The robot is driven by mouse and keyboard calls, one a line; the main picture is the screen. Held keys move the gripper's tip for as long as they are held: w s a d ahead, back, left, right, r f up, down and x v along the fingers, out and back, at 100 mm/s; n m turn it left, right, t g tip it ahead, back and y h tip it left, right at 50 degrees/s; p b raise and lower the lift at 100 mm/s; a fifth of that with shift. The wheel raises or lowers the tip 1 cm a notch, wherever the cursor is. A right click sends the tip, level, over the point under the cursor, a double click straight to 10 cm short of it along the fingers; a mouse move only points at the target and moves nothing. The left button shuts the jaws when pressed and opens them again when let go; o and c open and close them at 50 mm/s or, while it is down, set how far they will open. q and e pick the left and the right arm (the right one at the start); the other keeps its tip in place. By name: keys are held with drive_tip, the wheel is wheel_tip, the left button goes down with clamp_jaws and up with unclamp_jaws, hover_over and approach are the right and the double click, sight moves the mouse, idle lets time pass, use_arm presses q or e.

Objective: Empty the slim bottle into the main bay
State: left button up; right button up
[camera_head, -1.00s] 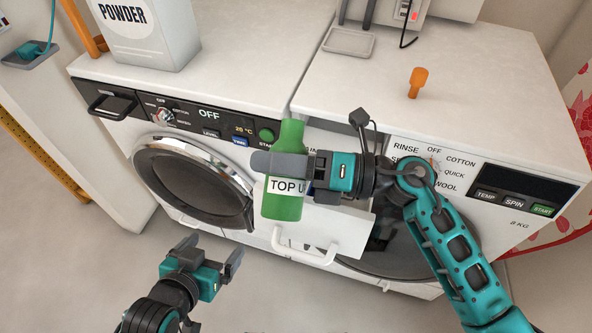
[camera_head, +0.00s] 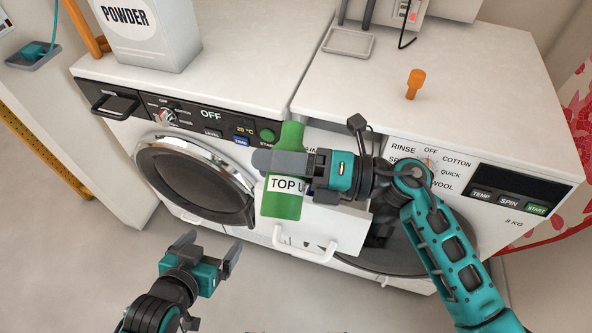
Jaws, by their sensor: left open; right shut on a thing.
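The slim green bottle (camera_head: 283,206), labelled "TOP U…" with the rest covered, is upright in my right gripper (camera_head: 282,163). The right gripper is shut around its upper body, in front of the right-hand washing machine. Behind and below the bottle is a pulled-out white drawer (camera_head: 345,232) with a white bar handle (camera_head: 308,252). The bottle and gripper cover the drawer's inside, so I cannot make out the main bay. My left gripper (camera_head: 208,250) is open and empty, low in front of the left-hand machine.
The left-hand machine (camera_head: 190,90) has a round door and carries a powder box (camera_head: 150,35). On the right-hand machine's top (camera_head: 470,90) are an orange peg (camera_head: 415,83) and a shallow grey tray (camera_head: 348,41). The floor around my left gripper is clear.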

use_arm(q)
drive_tip(key=shift+s+a+r, duration=0.1)
use_arm(e)
drive_tip(key=shift+m, duration=0.4)
use_arm(q)
drive_tip(key=shift+s+a+p, duration=0.15)
drive_tip(key=shift+p, duration=0.3)
use_arm(e)
drive_tip(key=shift+s+f+m, duration=0.1)
drive_tip(key=shift+f+m, duration=0.1)
drive_tip(key=shift+m, duration=0.2)
use_arm(q)
drive_tip(key=shift+a+r+p, duration=0.1)
drive_tip(key=shift+r+p, duration=0.1)
drive_tip(key=shift+p, duration=0.15)
use_arm(e)
drive_tip(key=shift+w+f+m, duration=0.2)
drive_tip(key=shift+w+m, duration=0.2)
drive_tip(key=shift+m, duration=0.4)
use_arm(q)
drive_tip(key=shift+s+a+r+y+p, duration=0.15)
drive_tip(key=shift+r+y+p, duration=0.15)
drive_tip(key=shift+r+p, duration=0.55)
use_arm(e)
drive_tip(key=shift+w+d+f+m, duration=0.1)
drive_tip(key=shift+f+m, duration=0.15)
drive_tip(key=shift+m, duration=0.75)
